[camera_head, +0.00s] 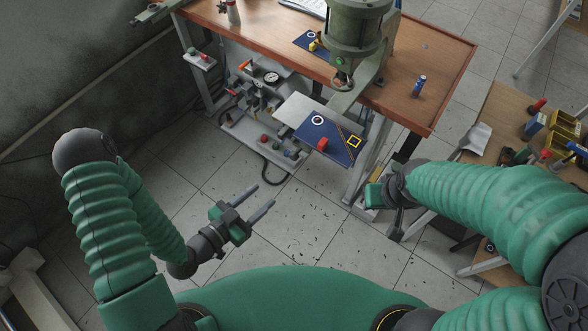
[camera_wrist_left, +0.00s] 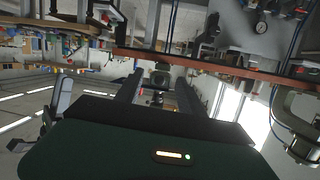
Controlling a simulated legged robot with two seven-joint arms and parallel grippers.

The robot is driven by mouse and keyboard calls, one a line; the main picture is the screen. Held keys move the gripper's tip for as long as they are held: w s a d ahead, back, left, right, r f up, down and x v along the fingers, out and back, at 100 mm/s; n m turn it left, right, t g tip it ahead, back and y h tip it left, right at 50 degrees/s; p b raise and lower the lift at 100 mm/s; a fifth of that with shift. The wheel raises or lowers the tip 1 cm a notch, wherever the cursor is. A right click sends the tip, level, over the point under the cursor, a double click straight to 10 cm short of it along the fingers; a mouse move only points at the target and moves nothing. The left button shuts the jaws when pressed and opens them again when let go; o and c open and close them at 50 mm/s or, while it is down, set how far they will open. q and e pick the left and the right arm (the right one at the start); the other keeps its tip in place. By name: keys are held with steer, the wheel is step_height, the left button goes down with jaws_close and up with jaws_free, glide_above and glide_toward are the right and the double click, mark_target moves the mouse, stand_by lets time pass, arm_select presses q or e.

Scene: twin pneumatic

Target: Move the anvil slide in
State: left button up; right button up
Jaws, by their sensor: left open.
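The anvil slide appears to be the blue plate (camera_head: 330,140) with a red knob (camera_head: 322,144), a white ring and a yellow square mark. It sticks out in front of the workbench, below the green press (camera_head: 357,30). My left gripper (camera_head: 262,194) is open and empty, left of the plate and nearer to me, not touching it. Its two fingers (camera_wrist_left: 158,92) show apart in the left wrist view, with nothing clearly between them. My right gripper (camera_head: 378,198) is partly hidden by its own arm, in front and to the right of the plate.
The brown workbench (camera_head: 440,65) holds a small blue can (camera_head: 419,86). A panel with a gauge (camera_head: 271,77) and coloured buttons sits under the bench. A side table (camera_head: 500,120) with yellow bins stands at right. The tiled floor before me is open.

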arm_select(q)
steer(key=s+r+n+t, duration=0.2)
steer(key=t, duration=0.1)
steer(key=b, duration=0.6)
glide_toward(292, 158)
steer(key=w+f, duration=0.1)
steer(key=w, duration=0.1)
steer(key=shift+w+d+r+h+p, duration=0.2)
steer(key=shift+w+d+r+p, duration=0.05)
steer(key=shift+w+d+p, duration=0.25)
steer(key=shift+w+d+r+h+p, duration=0.25)
steer(key=shift+w+d, duration=0.15)
steer(key=shift+d, duration=0.25)
steer(key=x, duration=0.6)
steer(key=shift+d+f+p, duration=0.1)
steer(key=shift+f+p, duration=0.05)
steer(key=shift+p, duration=0.2)
steer(key=shift+w, duration=0.25)
arm_select(e)
steer(key=f, duration=0.4)
steer(key=shift+s+a+f, duration=0.15)
steer(key=shift+a+f, duration=0.15)
steer(key=shift+f, duration=0.05)
arm_select(q)
steer(key=shift+c, duration=0.5)
jaws_close()
arm_select(e)
steer(key=shift+d, duration=0.15)
